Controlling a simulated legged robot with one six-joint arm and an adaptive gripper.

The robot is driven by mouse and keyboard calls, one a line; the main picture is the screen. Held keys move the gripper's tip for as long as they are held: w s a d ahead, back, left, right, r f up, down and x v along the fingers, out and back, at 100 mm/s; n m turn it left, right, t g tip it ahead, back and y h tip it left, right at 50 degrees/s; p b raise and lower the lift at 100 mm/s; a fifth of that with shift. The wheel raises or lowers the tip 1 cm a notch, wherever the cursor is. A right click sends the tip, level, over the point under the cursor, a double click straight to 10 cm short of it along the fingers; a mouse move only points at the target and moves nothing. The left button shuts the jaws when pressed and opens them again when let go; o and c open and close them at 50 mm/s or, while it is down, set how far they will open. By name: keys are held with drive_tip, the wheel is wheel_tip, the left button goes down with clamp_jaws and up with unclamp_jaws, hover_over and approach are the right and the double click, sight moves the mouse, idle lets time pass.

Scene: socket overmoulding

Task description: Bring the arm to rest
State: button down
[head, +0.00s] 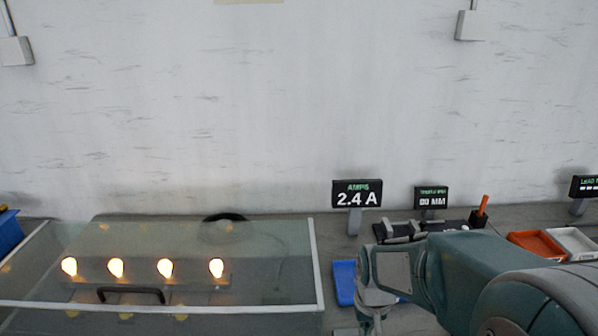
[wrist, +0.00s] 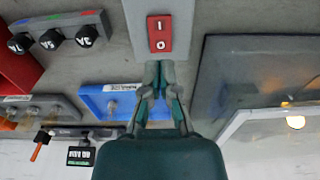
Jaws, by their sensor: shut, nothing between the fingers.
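My arm (head: 475,265) reaches in from the right in the head view, with its wrist bent down over the bench. In the wrist view my gripper (wrist: 158,70) is shut and empty, its fingertips together. The fingertips appear just below a red rocker switch (wrist: 159,24) marked I and O on a grey box (wrist: 142,20). I cannot tell whether they touch it. In the head view the fingertips are hidden or cut off at the bottom edge.
A clear-walled enclosure (head: 318,270) with several lit bulbs (head: 116,267) stands left. A display (head: 357,194) reads 2.4 A. A blue tray (head: 344,283) lies beside my wrist. Orange (head: 536,244) and white trays (head: 573,241) are right. Black knobs (wrist: 52,39) show in the wrist view.

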drive_tip(key=s+r+t, duration=0.5)
drive_tip(key=s+r, duration=0.8)
drive_tip(key=r, duration=0.2)
drive_tip(key=shift+s, duration=0.25)
